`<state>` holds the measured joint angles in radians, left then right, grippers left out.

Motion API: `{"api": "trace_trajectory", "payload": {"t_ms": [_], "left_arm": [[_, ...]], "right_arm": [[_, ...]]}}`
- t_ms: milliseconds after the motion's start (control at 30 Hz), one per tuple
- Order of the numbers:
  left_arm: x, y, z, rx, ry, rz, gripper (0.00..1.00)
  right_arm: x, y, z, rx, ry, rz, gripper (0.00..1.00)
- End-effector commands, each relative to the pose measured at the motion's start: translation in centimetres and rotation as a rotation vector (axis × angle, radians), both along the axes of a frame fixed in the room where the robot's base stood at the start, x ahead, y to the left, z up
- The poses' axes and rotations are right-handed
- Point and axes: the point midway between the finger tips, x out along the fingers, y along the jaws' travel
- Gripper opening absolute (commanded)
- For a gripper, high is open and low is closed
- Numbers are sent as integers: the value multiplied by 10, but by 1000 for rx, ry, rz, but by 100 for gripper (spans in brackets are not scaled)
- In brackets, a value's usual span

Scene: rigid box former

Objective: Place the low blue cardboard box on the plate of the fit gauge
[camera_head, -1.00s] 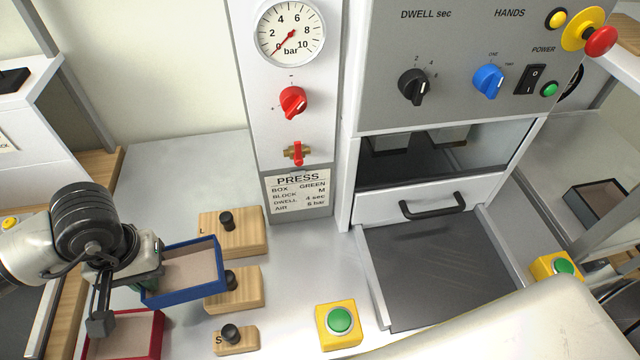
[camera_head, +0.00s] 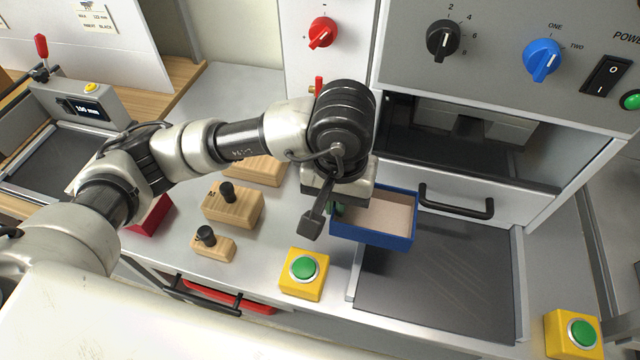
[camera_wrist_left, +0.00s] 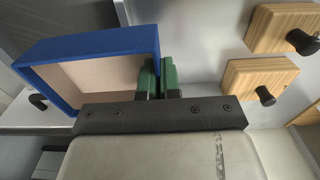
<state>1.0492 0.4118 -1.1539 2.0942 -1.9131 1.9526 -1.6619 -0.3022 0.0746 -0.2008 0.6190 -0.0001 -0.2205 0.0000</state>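The low blue cardboard box (camera_head: 372,233) is open at the top with a beige inside. My left gripper (camera_head: 338,208) is shut on its left wall and holds it over the left part of the press's drawer. In the left wrist view the green finger pads (camera_wrist_left: 157,76) pinch one wall of the blue box (camera_wrist_left: 85,48). The fit gauge (camera_head: 85,108) is at the far left, with a lit display and a red-knobbed lever. Its dark plate (camera_head: 42,165) looks empty; my arm hides part of it. My right gripper is not in view.
The press drawer (camera_head: 440,285) is pulled out with a dark, bare surface. A yellow box with a green button (camera_head: 303,272) stands left of it, another (camera_head: 574,335) at right. Wooden blocks (camera_head: 232,207) and a partly hidden red box (camera_head: 150,213) lie beneath my arm.

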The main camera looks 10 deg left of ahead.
Motion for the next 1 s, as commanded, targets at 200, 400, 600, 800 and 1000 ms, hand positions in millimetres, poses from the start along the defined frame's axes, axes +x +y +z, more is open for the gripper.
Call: {"api": "trace_trajectory", "payload": {"t_ms": [200,400,600,800,1000], "left_arm": [[25,40,-25,5,6,10,0],[49,75,-51,4,4,6,0],[61,90,-65,1,1,1,0],[61,91,-88,2,6,0,0],[62,91,-106,0,1,-1,0]], "right_arm": [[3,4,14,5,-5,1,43],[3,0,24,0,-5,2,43],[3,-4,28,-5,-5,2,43],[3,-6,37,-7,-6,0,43],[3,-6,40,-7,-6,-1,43]]}}
